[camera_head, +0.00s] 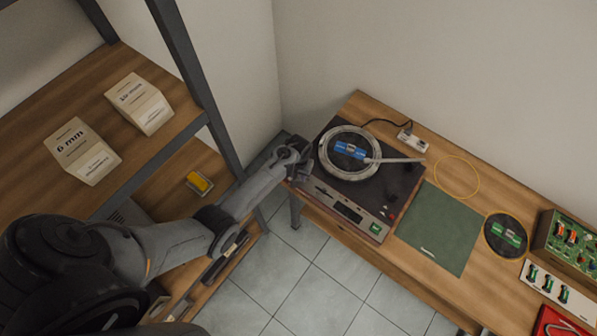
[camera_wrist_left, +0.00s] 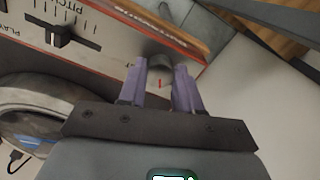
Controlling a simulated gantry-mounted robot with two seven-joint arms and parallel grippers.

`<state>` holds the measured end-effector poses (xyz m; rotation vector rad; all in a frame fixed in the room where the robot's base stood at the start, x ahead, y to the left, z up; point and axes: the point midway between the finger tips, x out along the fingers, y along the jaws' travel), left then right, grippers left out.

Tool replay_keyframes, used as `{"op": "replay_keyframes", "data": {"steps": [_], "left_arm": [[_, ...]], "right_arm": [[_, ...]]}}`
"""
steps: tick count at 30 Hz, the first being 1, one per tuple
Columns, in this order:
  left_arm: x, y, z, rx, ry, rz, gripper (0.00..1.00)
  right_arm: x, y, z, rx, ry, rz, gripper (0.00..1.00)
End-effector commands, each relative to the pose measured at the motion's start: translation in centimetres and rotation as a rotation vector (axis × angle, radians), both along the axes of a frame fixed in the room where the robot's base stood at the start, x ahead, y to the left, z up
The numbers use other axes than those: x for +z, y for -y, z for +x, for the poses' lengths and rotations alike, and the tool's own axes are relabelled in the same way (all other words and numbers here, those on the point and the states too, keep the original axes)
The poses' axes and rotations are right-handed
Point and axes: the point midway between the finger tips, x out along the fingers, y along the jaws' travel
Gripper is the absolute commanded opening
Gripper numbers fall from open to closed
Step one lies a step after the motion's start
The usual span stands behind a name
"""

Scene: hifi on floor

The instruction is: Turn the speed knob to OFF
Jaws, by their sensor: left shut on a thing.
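The turntable (camera_head: 392,190) stands at the left end of the wooden bench, with a clear-rimmed platter (camera_head: 326,152) and a blue label. My left gripper (camera_head: 302,172) is at its left front corner. In the left wrist view, the purple fingers of my left gripper (camera_wrist_left: 161,88) are shut on the speed knob (camera_wrist_left: 160,68), a small grey round knob. A short red mark shows just below the knob, between the fingers. The lettering around the knob is hidden or too small to read. The pitch slider (camera_wrist_left: 62,38) is at the upper left there. My right gripper is not in view.
A green mat (camera_head: 438,228) lies right of the turntable. A yellow ring (camera_head: 456,157), a dark disc (camera_head: 507,236) and a green circuit board box (camera_head: 572,245) are further right. A shelf (camera_head: 165,133) with two white boxes stands on the left.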

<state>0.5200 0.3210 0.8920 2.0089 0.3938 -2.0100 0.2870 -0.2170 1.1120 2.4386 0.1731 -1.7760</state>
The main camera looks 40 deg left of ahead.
Motion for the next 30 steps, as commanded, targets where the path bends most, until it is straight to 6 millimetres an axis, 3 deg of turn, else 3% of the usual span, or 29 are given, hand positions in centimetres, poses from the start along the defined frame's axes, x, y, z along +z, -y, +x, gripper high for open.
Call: {"op": "replay_keyframes", "data": {"steps": [3,15,30], "left_arm": [[0.3,-0.1,0.0,-0.106,-0.001,0.0,0.03],[0.1,-0.1,0.0,-0.395,0.0,0.001,0.03],[0.0,-0.1,0.1,-0.505,0.002,0.0,0.03]], "right_arm": [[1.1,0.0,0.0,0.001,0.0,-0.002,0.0],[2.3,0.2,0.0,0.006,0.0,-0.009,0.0],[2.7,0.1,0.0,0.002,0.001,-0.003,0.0]]}}
